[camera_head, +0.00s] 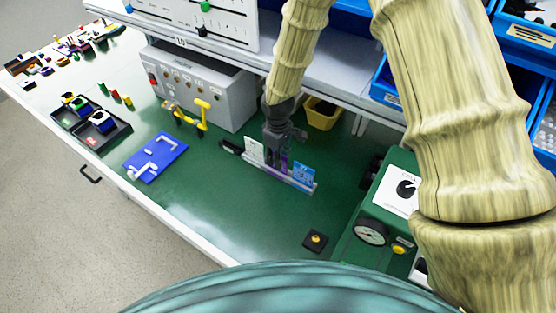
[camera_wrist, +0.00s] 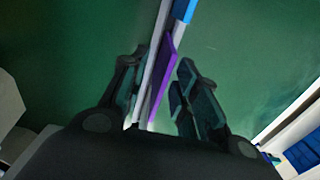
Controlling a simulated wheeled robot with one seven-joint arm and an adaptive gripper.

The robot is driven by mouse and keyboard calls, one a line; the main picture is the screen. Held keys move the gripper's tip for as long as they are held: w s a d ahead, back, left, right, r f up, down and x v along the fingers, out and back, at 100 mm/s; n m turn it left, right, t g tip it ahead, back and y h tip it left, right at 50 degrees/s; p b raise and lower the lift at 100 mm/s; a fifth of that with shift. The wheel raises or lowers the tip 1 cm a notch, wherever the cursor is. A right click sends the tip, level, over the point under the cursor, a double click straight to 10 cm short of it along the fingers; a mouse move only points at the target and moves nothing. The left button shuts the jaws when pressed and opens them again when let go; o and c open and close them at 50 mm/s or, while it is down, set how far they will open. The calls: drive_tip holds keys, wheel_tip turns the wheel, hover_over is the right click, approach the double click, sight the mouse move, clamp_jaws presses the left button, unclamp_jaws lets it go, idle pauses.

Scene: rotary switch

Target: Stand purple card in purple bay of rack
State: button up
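The rack (camera_head: 298,184) is a long, narrow pale holder on the green bench. A white card (camera_head: 254,151) stands at its left and a blue card (camera_head: 303,173) at its right. The purple card (camera_head: 284,164) shows between them, partly hidden by my gripper (camera_head: 275,160), which is at the rack from above. In the wrist view the purple card (camera_wrist: 161,75) runs as a thin edge between the fingers of my gripper (camera_wrist: 162,95), beside the pale rack rail (camera_wrist: 152,70). The fingers are apart, with a gap on the right side of the card. The bay under the card is hidden.
A grey control box (camera_head: 195,85) stands behind left, with a yellow tool (camera_head: 202,112) before it. A blue plate (camera_head: 155,157) lies left. A green unit with a gauge (camera_head: 371,232) stands right. The bench front is mostly clear, except a small black button block (camera_head: 315,240).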

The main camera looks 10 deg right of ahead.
wheel_tip(320, 180, up, 9)
drive_tip(key=shift+r, duration=0.2)
drive_tip(key=shift+r, duration=0.1)
idle(0.5)
wheel_tip(320, 180, up, 9)
drive_tip(key=p, duration=0.7)
idle(0.4)
